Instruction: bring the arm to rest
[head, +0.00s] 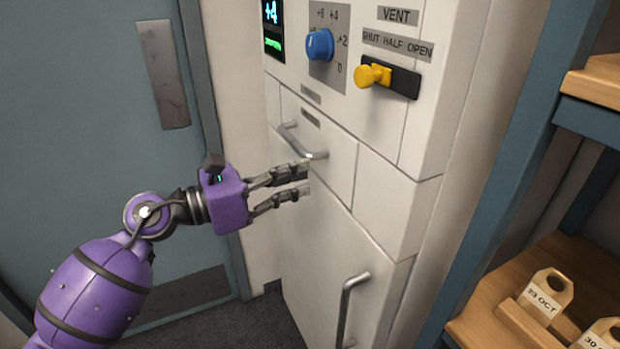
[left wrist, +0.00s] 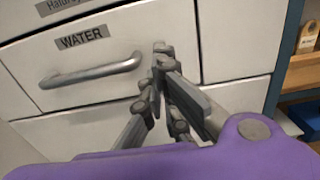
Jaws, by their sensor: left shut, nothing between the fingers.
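My left gripper (head: 306,179) is in front of the white cabinet (head: 372,222), near the drawer handle (head: 298,142). In the left wrist view its fingers (left wrist: 158,72) are together and hold nothing. The left wrist view shows the drawer labelled WATER (left wrist: 82,37) with its bar handle (left wrist: 92,75) to the left of the fingers. The drawer front looks flush with the cabinet. I cannot tell how far the fingertips are from the drawer front. My right gripper is not in view.
A blue knob (head: 319,45) and a yellow vent slider (head: 373,75) sit above on the cabinet. A lower handle (head: 350,310) sticks out below. A shelf unit (head: 545,265) with dated wooden tags (head: 546,296) stands right. A grey-blue door (head: 90,130) is at left.

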